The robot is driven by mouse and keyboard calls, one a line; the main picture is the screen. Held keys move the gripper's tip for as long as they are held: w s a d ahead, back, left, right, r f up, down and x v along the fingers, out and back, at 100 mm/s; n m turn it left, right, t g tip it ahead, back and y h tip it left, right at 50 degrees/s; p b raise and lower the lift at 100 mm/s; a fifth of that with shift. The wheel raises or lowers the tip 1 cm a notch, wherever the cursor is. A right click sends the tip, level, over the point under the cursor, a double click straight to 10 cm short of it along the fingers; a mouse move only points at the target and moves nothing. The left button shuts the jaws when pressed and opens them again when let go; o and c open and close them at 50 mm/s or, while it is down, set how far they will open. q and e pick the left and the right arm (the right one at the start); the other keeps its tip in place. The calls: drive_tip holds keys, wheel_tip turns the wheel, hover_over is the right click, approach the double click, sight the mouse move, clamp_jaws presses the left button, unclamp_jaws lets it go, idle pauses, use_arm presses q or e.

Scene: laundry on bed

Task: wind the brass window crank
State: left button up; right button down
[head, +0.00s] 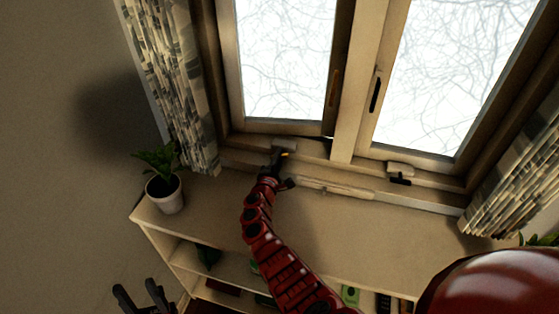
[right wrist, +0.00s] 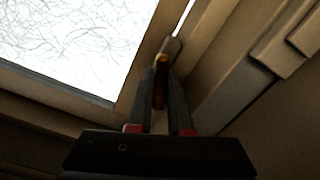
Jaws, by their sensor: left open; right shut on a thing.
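The brass window crank (right wrist: 160,84) sits low on the window frame, below the left window sash (head: 284,130). Only a small brass part (head: 284,154) shows in the head view. My right gripper (right wrist: 164,92) is shut on the crank, which lies between its two fingers; the fingers hide part of it. In the head view the right gripper (head: 277,163) reaches the sill under the left sash. A thin bright gap shows beside the sash in the right wrist view. My left gripper (head: 145,294) is open and empty at the lower left, away from the window.
A potted plant (head: 164,192) stands on the left end of the shelf top (head: 350,222). Patterned curtains hang on the left (head: 180,85) and right (head: 515,175). The shelf top right of my arm is clear.

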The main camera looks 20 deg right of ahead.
drive_tip(key=n, duration=1)
drive_tip(key=shift+n, duration=1.6)
drive_tip(key=c, duration=0.8)
unclamp_jaws()
drive_tip(key=shift+c, duration=0.2)
